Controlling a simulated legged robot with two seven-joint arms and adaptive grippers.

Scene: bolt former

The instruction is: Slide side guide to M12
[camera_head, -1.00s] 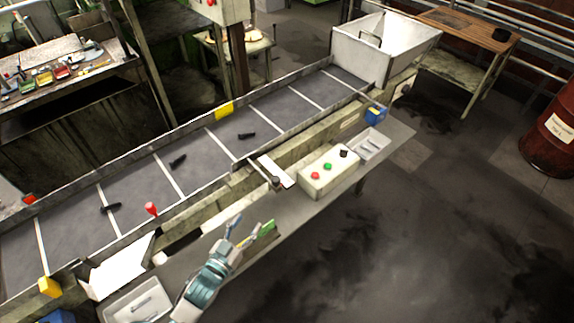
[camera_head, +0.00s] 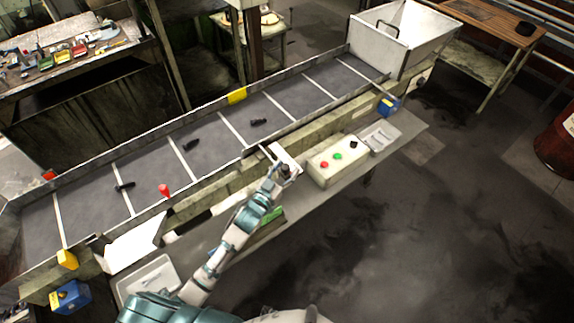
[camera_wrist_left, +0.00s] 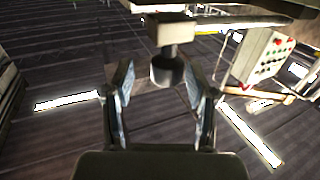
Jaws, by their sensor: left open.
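The side guide, seemingly the white plate (camera_head: 282,152) at the conveyor's front edge, is partly hidden behind my left gripper (camera_head: 284,171). My left gripper is at its near end. In the left wrist view, a dark round knob (camera_wrist_left: 167,72) hangs on a short stem under a pale block (camera_wrist_left: 172,31). The knob is between the two spread fingers of my left gripper (camera_wrist_left: 158,82), with a gap on each side. The gripper is open. No M12 marking can be read. My right gripper is not in view.
The conveyor belt (camera_head: 215,150) carries several dark bolts. A control box (camera_head: 338,160) with coloured buttons stands right of my gripper. A white tray (camera_head: 380,137) lies beyond it. A red knob (camera_head: 164,190) stands at the belt's front edge. Open floor lies at the lower right.

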